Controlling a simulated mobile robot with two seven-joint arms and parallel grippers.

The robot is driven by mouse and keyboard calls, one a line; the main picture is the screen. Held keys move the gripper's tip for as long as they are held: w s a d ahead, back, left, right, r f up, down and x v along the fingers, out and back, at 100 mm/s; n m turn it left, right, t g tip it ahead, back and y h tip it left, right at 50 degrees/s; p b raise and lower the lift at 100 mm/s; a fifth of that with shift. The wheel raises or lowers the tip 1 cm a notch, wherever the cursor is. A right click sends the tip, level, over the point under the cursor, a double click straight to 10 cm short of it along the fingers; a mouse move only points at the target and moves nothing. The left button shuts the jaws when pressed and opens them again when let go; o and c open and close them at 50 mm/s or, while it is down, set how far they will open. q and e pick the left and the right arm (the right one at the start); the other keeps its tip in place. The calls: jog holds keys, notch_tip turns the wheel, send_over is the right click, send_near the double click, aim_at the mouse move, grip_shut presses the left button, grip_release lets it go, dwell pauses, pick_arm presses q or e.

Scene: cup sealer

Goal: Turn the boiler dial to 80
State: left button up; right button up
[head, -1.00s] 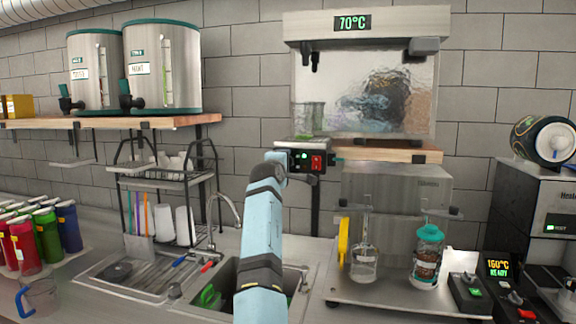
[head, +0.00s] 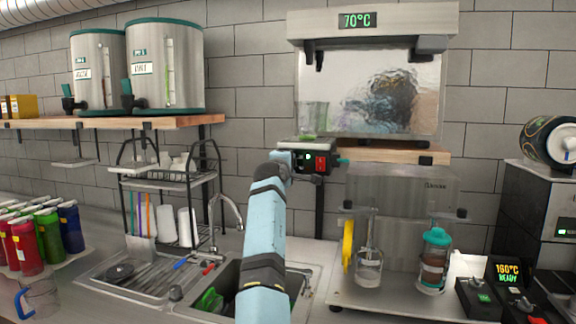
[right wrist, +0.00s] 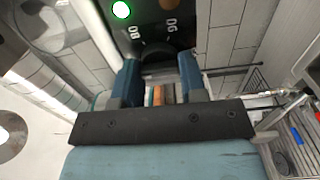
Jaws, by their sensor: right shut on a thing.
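The boiler (head: 375,24) hangs on the tiled wall, and its green display (head: 357,20) reads 70°C. Below it, a dark control box (head: 322,163) carries a green light and a red switch. My right gripper (head: 290,160) reaches up to the box's left part. In the right wrist view, my right gripper (right wrist: 160,80) has its blue fingers shut on the dark boiler dial (right wrist: 157,52), at either side of it. Upside-down markings 80 and 90 and a lit green light (right wrist: 121,9) show beyond the dial. The dial's pointer is hidden. My left gripper is out of view.
A sink (head: 318,272) and dish rack (head: 165,180) lie below and left of my right arm. A glass pump bottle (head: 368,265) and a teal-lidded jar (head: 433,262) stand to the right. A shelf (head: 150,122) with two metal dispensers is at upper left.

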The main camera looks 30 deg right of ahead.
jog(key=m+b, duration=0.4)
jog(key=m, duration=0.7)
jog(key=shift+r+m, duration=0.15)
jog(key=shift+m, duration=0.15)
dwell(0.7)
jog(key=o, duration=0.7)
jog(key=shift+o, duration=1.1)
jog(key=shift+d, duration=0.15)
